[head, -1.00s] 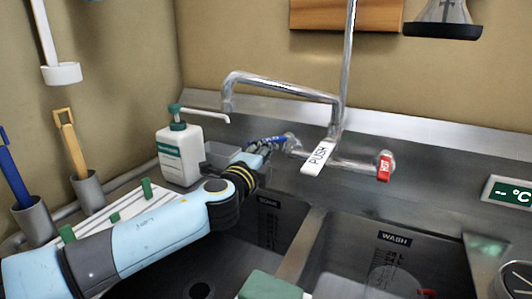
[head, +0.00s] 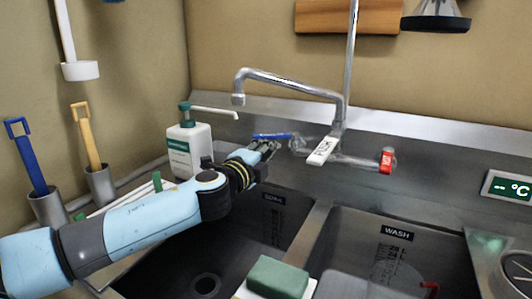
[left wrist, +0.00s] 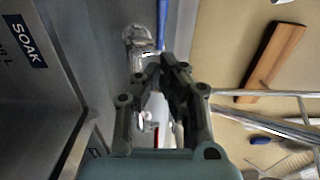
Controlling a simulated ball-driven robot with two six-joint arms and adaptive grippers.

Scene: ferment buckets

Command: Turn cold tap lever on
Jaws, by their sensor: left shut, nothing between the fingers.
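The blue cold tap lever (head: 272,136) sticks out to the left from the chrome tap body at the back of the sink. My left gripper (head: 272,147) is shut and empty, just below and in front of this lever. In the left wrist view the blue lever (left wrist: 162,22) shows just beyond the closed fingertips (left wrist: 168,60); I cannot tell whether they touch it. The chrome valve (left wrist: 139,42) lies beside the fingertips there. The red hot lever (head: 387,161) is at the right end of the tap. My right gripper is not in view.
A white pump bottle (head: 188,148) stands left of my left gripper. The chrome spout (head: 290,85) arches above it, and a white PUSH tag (head: 322,151) hangs from the tap. Two steel basins lie in front, with a green sponge (head: 277,277) on the divider.

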